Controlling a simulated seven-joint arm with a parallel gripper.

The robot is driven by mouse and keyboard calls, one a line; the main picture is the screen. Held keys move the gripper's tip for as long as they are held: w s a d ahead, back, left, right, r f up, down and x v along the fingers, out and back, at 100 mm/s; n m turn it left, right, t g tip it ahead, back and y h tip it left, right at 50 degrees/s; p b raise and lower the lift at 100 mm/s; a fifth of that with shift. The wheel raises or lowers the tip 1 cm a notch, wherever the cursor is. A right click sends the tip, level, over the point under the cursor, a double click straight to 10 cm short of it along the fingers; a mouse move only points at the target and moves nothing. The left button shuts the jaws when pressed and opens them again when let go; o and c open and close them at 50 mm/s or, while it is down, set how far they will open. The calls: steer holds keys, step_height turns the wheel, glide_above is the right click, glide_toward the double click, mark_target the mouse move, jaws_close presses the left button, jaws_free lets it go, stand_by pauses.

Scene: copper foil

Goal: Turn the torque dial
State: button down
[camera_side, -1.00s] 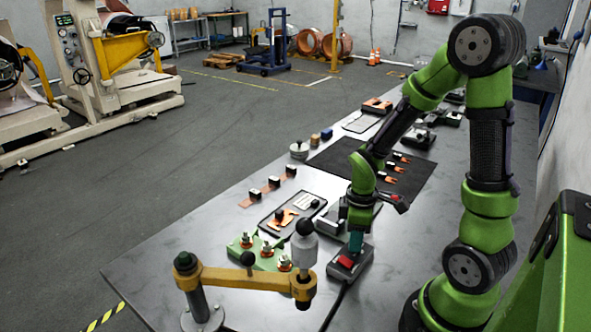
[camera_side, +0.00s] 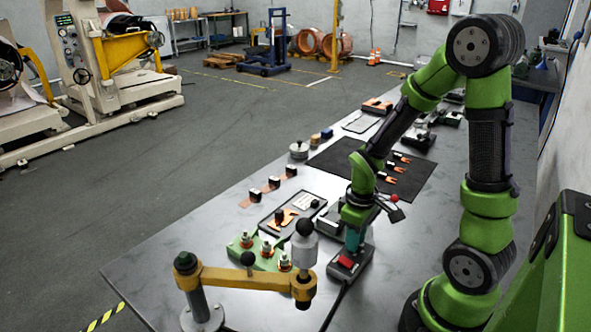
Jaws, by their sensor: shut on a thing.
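A small grey control box (camera_side: 362,262) with a red switch (camera_side: 346,262) on its near side sits on the bench at the lower middle, with a black cable running from it. My gripper (camera_side: 353,245) points straight down over the back of this box, its teal fingers shut at the box's top. The torque dial is hidden between the fingers, so its angle cannot be read. My green wrist (camera_side: 360,195) is right above.
A yellow arm on a post (camera_side: 235,279) with a grey cylinder stands in front, left of the box. A green block (camera_side: 262,258) with several terminals and a black-rimmed tray (camera_side: 283,213) lie to the left. A black mat (camera_side: 340,160) with copper pieces lies behind.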

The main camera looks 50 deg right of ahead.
steer(key=m, duration=0.6)
steer(key=shift+m, duration=0.3)
stand_by(0.5)
steer(key=c, duration=0.9)
jaws_free()
steer(key=shift+c, duration=0.2)
steer(key=shift+r, duration=0.15)
step_height(320, 180, up, 17)
steer(key=shift+w+f, duration=0.1)
steer(key=shift+f, duration=0.1)
steer(key=a+r+n+t+y, duration=0.1)
steer(key=a+r+t, duration=0.1)
steer(key=a, duration=0.4)
steer(key=s+a+r+n+t+y, duration=0.1)
steer(key=a+r+t, duration=0.1)
steer(key=a+t, duration=0.3)
steer(key=shift+a+r, duration=0.25)
steer(key=shift+a, duration=0.25)
